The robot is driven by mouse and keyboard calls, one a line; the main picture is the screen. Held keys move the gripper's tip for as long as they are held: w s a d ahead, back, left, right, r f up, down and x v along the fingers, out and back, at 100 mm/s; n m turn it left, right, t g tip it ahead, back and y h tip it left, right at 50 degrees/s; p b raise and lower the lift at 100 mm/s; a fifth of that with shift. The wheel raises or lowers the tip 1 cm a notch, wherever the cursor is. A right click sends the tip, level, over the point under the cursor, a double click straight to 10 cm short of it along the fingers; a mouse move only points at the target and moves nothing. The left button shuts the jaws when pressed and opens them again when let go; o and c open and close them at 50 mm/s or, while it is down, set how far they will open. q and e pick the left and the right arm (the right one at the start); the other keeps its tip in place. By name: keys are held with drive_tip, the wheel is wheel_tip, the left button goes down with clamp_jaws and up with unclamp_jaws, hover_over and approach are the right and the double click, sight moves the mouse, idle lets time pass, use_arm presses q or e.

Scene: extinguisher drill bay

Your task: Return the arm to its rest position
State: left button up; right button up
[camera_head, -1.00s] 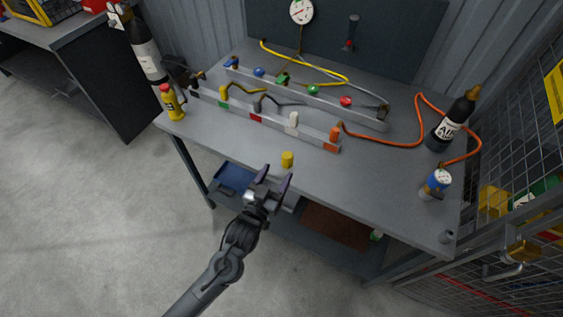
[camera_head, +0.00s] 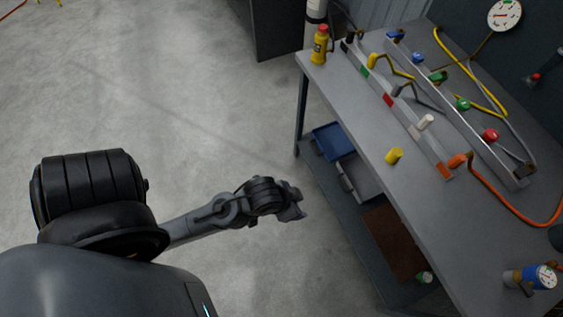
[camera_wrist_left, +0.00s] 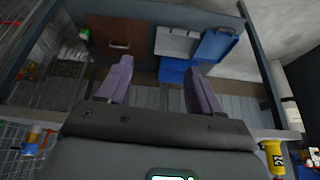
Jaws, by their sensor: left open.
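My left arm comes in from the left in the head view. Its gripper (camera_head: 296,204) is over the bare floor, to the left of the workbench (camera_head: 350,105) and apart from it. In the left wrist view the two fingers of the left gripper (camera_wrist_left: 160,90) stand wide apart with nothing between them. Beyond the fingers are the bench's lower shelf, a blue bin (camera_wrist_left: 215,45) and a brown board (camera_wrist_left: 118,38). My right gripper is in neither view.
A gauge (camera_head: 505,15) hangs at the back.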

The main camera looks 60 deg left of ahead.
use_arm(q)
drive_tip(key=s, duration=0.1)
drive_tip(key=s+g, duration=0.1)
drive_tip(key=s+a, duration=0.1)
drive_tip(key=shift+s+r+g, duration=0.25)
drive_tip(key=shift+s+g, duration=0.05)
drive_tip(key=shift+s, duration=0.05)
drive_tip(key=shift+d, duration=0.1)
wheel_tip(320, 180, up, 41)
drive_tip(key=p, duration=4.1)
drive_tip(key=shift+r, duration=0.2)
drive_tip(key=shift+f, duration=0.1)
